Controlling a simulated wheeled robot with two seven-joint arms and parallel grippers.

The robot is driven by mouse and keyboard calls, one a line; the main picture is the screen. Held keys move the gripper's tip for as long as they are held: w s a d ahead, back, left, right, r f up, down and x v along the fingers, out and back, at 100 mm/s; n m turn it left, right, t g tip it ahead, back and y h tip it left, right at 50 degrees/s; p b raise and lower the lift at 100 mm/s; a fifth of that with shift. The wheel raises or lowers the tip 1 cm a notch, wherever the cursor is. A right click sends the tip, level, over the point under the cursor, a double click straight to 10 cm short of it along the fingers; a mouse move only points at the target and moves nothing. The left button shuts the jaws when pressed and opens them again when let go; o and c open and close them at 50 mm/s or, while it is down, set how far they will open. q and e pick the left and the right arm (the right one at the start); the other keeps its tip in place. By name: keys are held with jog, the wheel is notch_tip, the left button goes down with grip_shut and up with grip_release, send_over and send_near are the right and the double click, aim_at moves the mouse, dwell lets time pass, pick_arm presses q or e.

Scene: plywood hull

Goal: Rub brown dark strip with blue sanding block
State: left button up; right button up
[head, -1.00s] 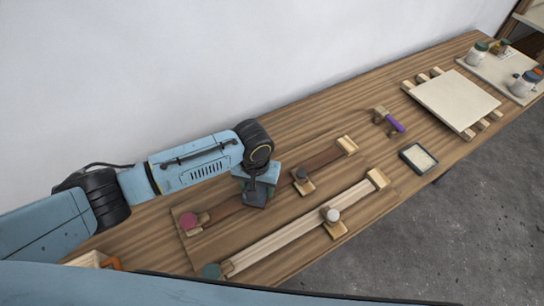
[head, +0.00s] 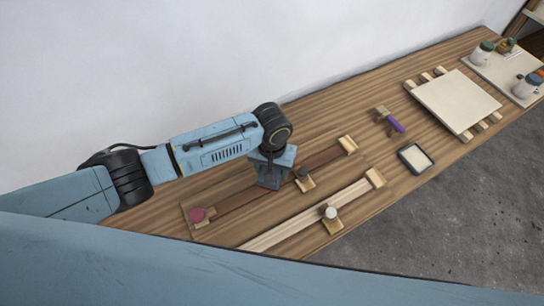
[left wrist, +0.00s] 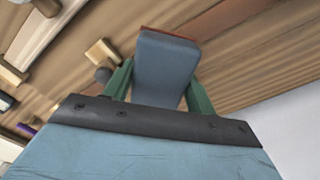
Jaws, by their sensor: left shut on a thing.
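The dark brown strip (head: 236,200) lies on the bench, running from lower left to upper right. My left gripper (head: 270,178) points down over its middle. In the left wrist view, its green fingers (left wrist: 158,92) are shut on the blue sanding block (left wrist: 165,68). A reddish edge shows at the block's far end, toward the wood. The gripper hides much of the block in the head view, and I cannot tell whether it touches the strip. My right gripper is not in view.
A purple-handled brush (head: 392,121) and a small tray (head: 415,157) lie farther right.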

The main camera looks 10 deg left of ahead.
pick_arm(q)
jog(key=shift+r+p, duration=0.95)
jog(key=shift+r, duration=0.5)
